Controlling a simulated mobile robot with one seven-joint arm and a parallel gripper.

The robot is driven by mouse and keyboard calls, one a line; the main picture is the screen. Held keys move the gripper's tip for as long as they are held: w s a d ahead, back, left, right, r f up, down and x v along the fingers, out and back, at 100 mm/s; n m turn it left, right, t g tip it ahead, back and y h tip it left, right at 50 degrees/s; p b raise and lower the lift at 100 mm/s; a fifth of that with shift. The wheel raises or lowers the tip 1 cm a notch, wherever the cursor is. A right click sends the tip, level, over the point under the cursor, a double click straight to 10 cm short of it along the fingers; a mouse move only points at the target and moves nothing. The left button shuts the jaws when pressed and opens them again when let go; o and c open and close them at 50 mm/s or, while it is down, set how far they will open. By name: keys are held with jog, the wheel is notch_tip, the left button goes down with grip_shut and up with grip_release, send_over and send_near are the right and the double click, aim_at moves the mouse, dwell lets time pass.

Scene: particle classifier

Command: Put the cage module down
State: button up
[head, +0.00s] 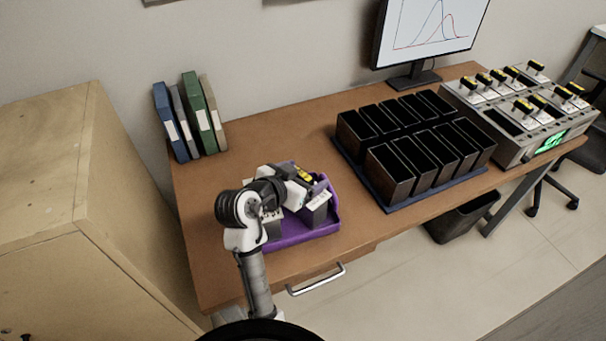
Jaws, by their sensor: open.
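A purple tray (300,238) sits at the front left of the wooden desk. A grey module with a white label (317,210), which looks like the cage module, stands in the tray's right part. Yellow and black show at its top. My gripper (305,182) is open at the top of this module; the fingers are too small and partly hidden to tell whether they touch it. Another grey piece (272,224) shows in the tray's left part, partly hidden behind my arm.
A dark tray of several black bins (408,160) fills the desk's middle right. An instrument (520,118) with several yellow-topped modules stands at the right. A monitor (430,30) and binders (190,122) are at the back. Bare desk (275,125) lies behind the purple tray.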

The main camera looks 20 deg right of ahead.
jog(key=shift+f, duration=0.45)
jog(key=shift+r+p, duration=0.25)
jog(key=shift+p, duration=0.05)
jog(key=v, duration=0.6)
jog(key=r+v, duration=0.1)
jog(key=v, duration=0.5)
jog(key=shift+d+r, duration=0.1)
